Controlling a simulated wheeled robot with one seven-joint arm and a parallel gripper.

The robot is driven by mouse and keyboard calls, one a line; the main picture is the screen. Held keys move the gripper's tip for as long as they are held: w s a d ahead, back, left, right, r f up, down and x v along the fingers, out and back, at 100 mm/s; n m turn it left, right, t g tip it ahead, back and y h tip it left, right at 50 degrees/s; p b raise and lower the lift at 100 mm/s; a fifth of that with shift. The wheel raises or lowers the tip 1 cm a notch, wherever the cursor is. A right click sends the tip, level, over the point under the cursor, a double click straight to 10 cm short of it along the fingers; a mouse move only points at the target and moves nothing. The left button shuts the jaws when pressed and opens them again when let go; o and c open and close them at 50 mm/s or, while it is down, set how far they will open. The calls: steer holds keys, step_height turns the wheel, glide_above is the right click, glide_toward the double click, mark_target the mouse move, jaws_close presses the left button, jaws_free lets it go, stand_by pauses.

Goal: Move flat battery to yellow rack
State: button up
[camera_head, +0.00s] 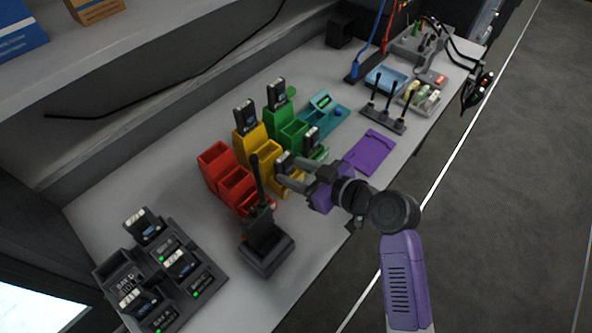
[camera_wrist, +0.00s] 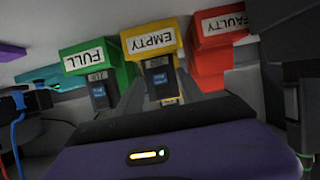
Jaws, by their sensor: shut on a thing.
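The yellow rack (camera_head: 267,153) stands between the red and green racks. In the wrist view its upside-down label reads EMPTY (camera_wrist: 152,38). My gripper (camera_head: 284,174) is shut on a dark battery (camera_head: 283,160) at the front end of the yellow rack. In the wrist view this battery (camera_wrist: 160,78) stands between the fingers (camera_wrist: 165,92), in front of the yellow rack. Its lower end is hidden, so I cannot tell whether it sits in a slot. Another battery (camera_head: 245,117) stands upright in the yellow rack's rear compartment.
The green rack (camera_head: 293,130) holds a battery at the rear (camera_head: 276,94) and one at the front (camera_head: 311,139). The red rack (camera_head: 233,180) shows no battery. A dark charger (camera_head: 205,270) with several batteries stands front left. A black radio-like device (camera_head: 264,243) stands nearby.

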steer(key=shift+f, duration=0.1)
steer(key=o, duration=1.5)
steer(key=shift+o, duration=0.2)
steer(key=v, duration=0.8)
steer(key=shift+b, duration=0.4)
steer(key=shift+w+a, duration=0.1)
